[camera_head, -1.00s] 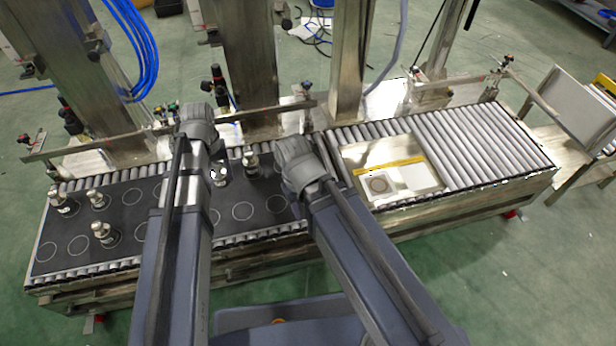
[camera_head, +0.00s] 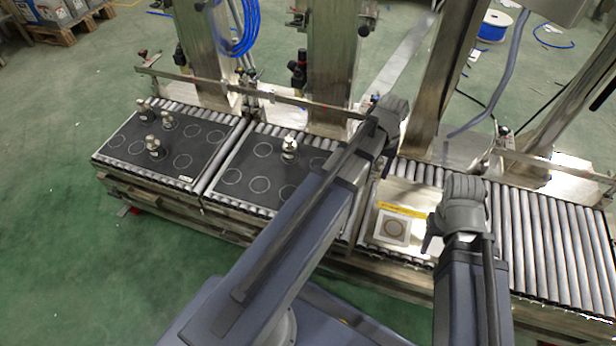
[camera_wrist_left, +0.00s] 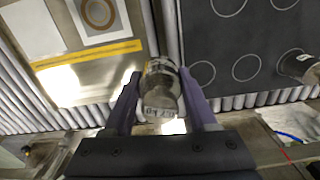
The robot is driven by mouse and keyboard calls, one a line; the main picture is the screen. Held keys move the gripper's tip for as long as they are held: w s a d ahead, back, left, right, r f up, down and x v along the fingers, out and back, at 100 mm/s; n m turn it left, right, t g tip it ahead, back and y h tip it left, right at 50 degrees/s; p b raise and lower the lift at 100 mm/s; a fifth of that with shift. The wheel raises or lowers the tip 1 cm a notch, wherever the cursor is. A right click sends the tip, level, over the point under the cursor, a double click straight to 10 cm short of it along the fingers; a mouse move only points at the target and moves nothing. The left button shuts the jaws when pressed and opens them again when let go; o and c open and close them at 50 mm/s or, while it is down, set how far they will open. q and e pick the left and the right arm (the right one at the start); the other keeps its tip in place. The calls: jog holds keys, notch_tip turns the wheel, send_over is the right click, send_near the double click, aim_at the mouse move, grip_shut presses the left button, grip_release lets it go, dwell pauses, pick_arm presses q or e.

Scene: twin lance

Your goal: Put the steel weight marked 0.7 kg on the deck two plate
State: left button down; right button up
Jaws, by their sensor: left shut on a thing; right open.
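A steel weight (camera_wrist_left: 160,88) is between the two fingers of my left gripper (camera_wrist_left: 161,80) in the left wrist view. The gripper is shut on it. Its small marking seems to read 0.7 kg. In the head view my left gripper (camera_head: 386,128) is left of the metal plate; the held weight is not clear there. The plate (camera_head: 424,172) has a yellow strip (camera_head: 402,210) and a white square with a brown ring (camera_head: 392,228); the square also shows in the wrist view (camera_wrist_left: 98,12). My right gripper (camera_head: 433,232) is open, over the plate's right side.
Two black mats with circles lie on the roller conveyor, left (camera_head: 195,140) and middle (camera_head: 262,195). Three weights stand on the left mat; one (camera_head: 289,147) stands on the middle mat. Metal posts (camera_head: 335,70) and a rail (camera_head: 275,98) stand behind. Bare rollers (camera_head: 550,245) lie at right.

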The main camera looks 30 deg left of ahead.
pick_arm(q)
jog(key=w+a+n, duration=0.2)
jog(key=a, duration=0.8)
jog(key=n, duration=0.2)
send_near(319, 165)
notch_tip(319, 165, down, 6)
jog(key=b, duration=0.9)
jog(key=shift+f+b, duration=0.1)
jog(key=shift+b, duration=0.3)
jog(key=shift+f, duration=0.2)
jog(key=shift+c, duration=1)
grip_release()
jog(key=shift+r, duration=0.2)
